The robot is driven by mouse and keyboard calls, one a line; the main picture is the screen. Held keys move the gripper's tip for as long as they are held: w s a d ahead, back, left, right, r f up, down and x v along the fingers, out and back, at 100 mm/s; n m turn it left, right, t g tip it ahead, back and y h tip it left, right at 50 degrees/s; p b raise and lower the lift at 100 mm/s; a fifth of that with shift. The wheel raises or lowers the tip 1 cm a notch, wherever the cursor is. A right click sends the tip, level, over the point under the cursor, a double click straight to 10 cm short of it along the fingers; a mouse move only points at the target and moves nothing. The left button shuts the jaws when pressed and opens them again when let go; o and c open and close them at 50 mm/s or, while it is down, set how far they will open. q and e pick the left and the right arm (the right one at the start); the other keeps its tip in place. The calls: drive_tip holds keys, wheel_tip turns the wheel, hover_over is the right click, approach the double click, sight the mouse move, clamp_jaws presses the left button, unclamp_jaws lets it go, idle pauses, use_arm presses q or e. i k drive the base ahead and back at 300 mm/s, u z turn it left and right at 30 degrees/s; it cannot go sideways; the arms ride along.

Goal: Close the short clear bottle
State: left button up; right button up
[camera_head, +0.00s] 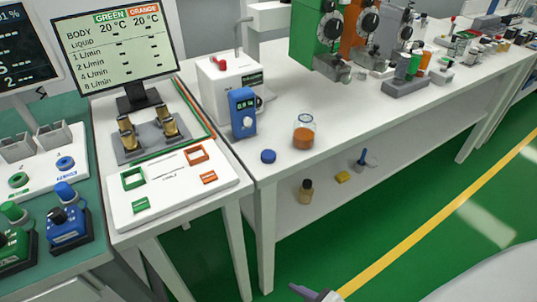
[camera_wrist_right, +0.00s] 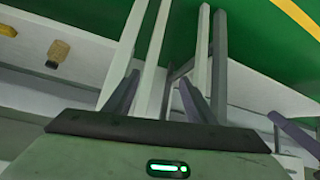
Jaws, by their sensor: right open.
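The short clear bottle (camera_head: 304,132) stands upright on the white bench near its front edge, with orange contents in its lower part. Its top appears uncapped. A round blue cap (camera_head: 268,156) lies on the bench to its left, apart from it. My right gripper (camera_head: 315,293) appears only in part at the bottom edge of the head view, low in front of the bench. In the right wrist view its two fingers (camera_wrist_right: 160,98) are spread with nothing between them. I cannot make out my left gripper.
A blue meter (camera_head: 242,112) and a white device stand left of the bottle. A brown bottle (camera_head: 306,190) and yellow block (camera_head: 342,177) sit on the lower shelf (camera_head: 325,205). Bench legs (camera_wrist_right: 150,60) rise beyond the right gripper.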

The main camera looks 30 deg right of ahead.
sight(303, 136)
drive_tip(key=u, duration=1.4)
drive_tip(key=k, duration=0.45)
drive_tip(key=z, duration=0.8)
